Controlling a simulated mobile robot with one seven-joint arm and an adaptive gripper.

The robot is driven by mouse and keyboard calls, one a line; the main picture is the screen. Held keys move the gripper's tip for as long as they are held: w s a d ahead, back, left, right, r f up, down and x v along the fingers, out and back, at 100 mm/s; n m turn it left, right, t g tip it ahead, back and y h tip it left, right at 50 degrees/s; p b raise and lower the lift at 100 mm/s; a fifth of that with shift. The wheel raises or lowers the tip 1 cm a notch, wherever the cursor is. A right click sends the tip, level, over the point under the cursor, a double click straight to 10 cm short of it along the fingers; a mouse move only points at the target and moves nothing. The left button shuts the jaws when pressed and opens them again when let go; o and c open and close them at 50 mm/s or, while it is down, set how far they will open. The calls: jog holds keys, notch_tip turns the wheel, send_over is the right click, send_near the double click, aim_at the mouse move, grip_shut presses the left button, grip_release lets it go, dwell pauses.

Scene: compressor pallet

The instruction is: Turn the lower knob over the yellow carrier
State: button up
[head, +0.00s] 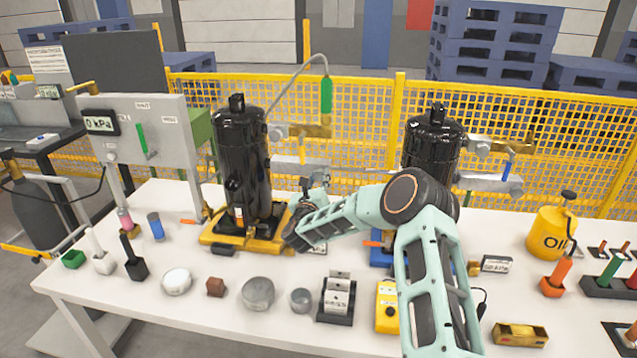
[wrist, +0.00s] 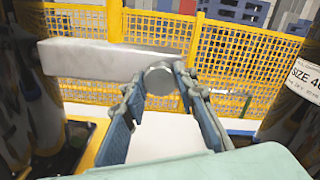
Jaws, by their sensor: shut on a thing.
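A black compressor (head: 243,160) stands upright on the yellow carrier (head: 225,242). Two grey valve blocks stick out from its right side, one above the other. The lower block (head: 287,162) also shows in the wrist view (wrist: 90,60), with a round grey lower knob (wrist: 160,81) at its right end. My gripper (wrist: 161,75) is shut on this knob, one finger on each side. In the head view my gripper (head: 312,185) is at the lower block's right end, partly hidden by my wrist. I cannot make out the knob there.
A second black compressor (head: 432,150) with similar valves stands to the right, on a mostly hidden blue carrier. Both compressors flank my gripper closely in the wrist view. Cups, trays and a yellow oil can (head: 551,235) stand on the white table (head: 215,335). A yellow mesh fence runs behind.

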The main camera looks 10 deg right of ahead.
jog(key=n+b, duration=0.1)
jog(key=b, duration=0.1)
jog(key=n+b, duration=0.2)
jog(key=shift+a+f, duration=0.1)
jog(key=shift+f, duration=0.15)
jog(key=n+b, duration=0.3)
jog(key=n, duration=0.1)
jog(key=n+b, duration=0.3)
jog(key=shift+r+n, duration=0.1)
jog(key=shift+n, duration=0.3)
jog(key=n+b, duration=0.2)
jog(key=n, duration=0.1)
jog(key=shift+n, duration=0.3)
jog(key=n+b, duration=0.1)
jog(key=n, duration=0.2)
jog(key=shift+r+n, duration=0.1)
jog(key=shift+n, duration=0.2)
jog(key=n, duration=0.3)
jog(key=shift+n+b, duration=0.3)
jog(key=n, duration=0.3)
jog(key=shift+n+p, duration=0.4)
jog(key=shift+n, duration=1.4)
